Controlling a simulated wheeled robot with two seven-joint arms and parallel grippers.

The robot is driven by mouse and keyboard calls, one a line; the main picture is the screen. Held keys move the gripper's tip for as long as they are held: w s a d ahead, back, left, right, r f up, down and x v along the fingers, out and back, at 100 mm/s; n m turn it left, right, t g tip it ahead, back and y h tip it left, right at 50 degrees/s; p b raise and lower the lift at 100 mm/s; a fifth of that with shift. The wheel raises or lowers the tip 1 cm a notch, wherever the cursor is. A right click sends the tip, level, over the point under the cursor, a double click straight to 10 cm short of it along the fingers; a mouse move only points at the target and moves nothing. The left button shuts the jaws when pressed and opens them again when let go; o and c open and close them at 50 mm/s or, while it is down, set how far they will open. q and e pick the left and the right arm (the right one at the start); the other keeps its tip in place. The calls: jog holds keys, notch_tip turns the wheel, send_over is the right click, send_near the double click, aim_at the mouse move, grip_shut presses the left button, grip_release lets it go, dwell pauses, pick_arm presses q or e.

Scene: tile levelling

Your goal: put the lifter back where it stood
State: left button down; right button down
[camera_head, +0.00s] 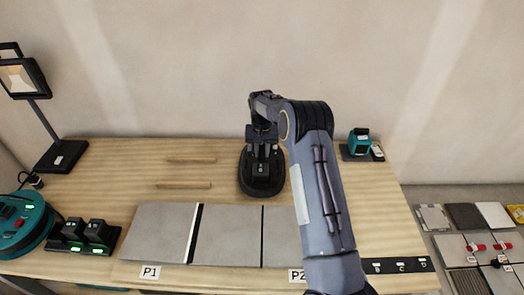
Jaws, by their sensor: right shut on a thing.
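My right arm reaches from the bottom of the head view over the table. Its gripper (263,150) points down and is shut on the upper part of the lifter (261,183), a black device with a rounded, oval outline. The lifter is upright at the back middle of the wooden table (220,148), behind the grey tiles. I cannot tell whether it rests on the table or hangs just above it. The gripper hides much of its top. My left gripper is not in view.
Grey tiles (228,235) lie along the front, with labels P1 (150,272) and P2 (297,275). Two wooden strips (183,185) lie left of the lifter. A teal device (359,140) stands at right, a lamp (22,77) at left. My arm hides the tiles' right part.

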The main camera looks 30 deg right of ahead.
jog(key=shift+f, duration=0.35)
dwell(0.4)
jog(key=c, duration=1.2)
grip_release()
jog(key=shift+o, duration=0.2)
jog(key=shift+f+b, duration=0.15)
jog(key=shift+b, duration=0.15)
